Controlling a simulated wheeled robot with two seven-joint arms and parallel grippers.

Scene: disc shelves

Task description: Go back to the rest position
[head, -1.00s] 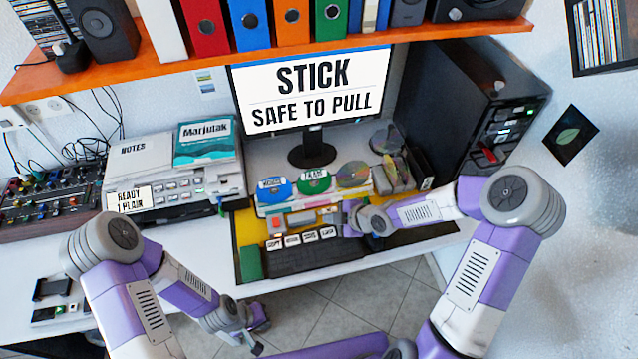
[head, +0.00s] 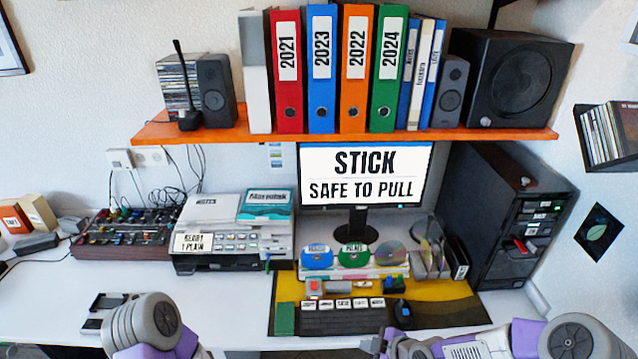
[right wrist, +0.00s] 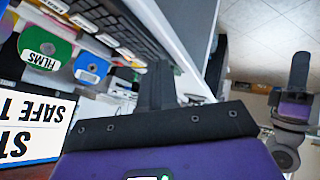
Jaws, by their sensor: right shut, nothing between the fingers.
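My right gripper (head: 380,346) shows at the bottom edge of the head view, by the desk's front edge and in front of the keyboard (head: 345,320). In the right wrist view its dark fingers (right wrist: 156,85) are together with nothing between them. My left arm shows at the bottom left of the head view, with its gripper out of that frame. What appears to be my left gripper (right wrist: 294,85) shows at the right of the right wrist view, over the floor; its jaws cannot be made out.
The white desk (head: 50,300) carries a mixer (head: 125,235), a printer (head: 230,245), a monitor (head: 365,175) and a black computer tower (head: 505,225). Discs (head: 355,255) stand behind the keyboard. An orange shelf (head: 340,138) with binders hangs above. Tiled floor (right wrist: 250,30) is free beside the desk.

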